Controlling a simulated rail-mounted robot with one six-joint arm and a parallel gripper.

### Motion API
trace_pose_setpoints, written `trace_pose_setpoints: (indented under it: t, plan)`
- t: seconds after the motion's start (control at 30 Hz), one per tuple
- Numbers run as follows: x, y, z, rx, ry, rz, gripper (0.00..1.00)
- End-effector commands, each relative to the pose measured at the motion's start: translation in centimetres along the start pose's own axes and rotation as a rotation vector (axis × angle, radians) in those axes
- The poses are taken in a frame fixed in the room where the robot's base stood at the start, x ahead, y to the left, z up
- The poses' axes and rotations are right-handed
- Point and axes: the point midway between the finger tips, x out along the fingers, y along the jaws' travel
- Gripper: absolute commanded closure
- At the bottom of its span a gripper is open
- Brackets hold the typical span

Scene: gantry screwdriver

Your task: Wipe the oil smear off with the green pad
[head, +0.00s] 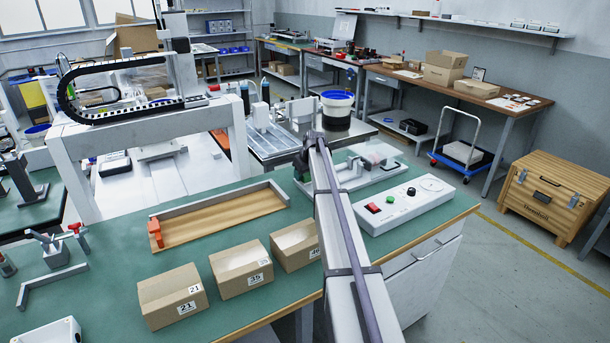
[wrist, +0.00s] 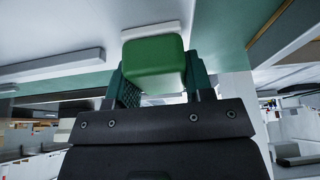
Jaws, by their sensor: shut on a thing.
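The green pad (wrist: 153,62) is between the two fingers of my gripper (wrist: 155,82) in the wrist view, with a pale layer along its far side. My gripper is shut on it. A large white surface lies close beyond the pad; I cannot tell whether they touch. I cannot make out the oil smear in either view.
On the green bench (head: 105,270) stand several cardboard boxes (head: 242,268), a wooden tray (head: 218,218) and a white control box (head: 412,205) with a red button. A blue-rimmed bucket (head: 336,112) stands behind my arm. A white gantry frame (head: 150,125) rises at the left.

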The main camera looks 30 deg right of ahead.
Motion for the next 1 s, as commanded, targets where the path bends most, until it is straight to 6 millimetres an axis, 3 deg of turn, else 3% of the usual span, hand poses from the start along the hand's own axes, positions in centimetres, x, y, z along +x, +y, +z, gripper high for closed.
trace_pose_setpoints:
  t: [0.27,0.53,0.8,1.0]
  plan:
    - [-1.0,-0.2,3.0,0.000,-0.001,0.000,0.75]
    - [-1.3,-0.1,3.7,0.000,-0.003,0.000,0.75]
    - [-2.6,-0.3,6.3,0.001,-0.003,0.000,0.75]
    - [-2.7,-0.2,6.6,0.000,-0.002,0.000,0.75]
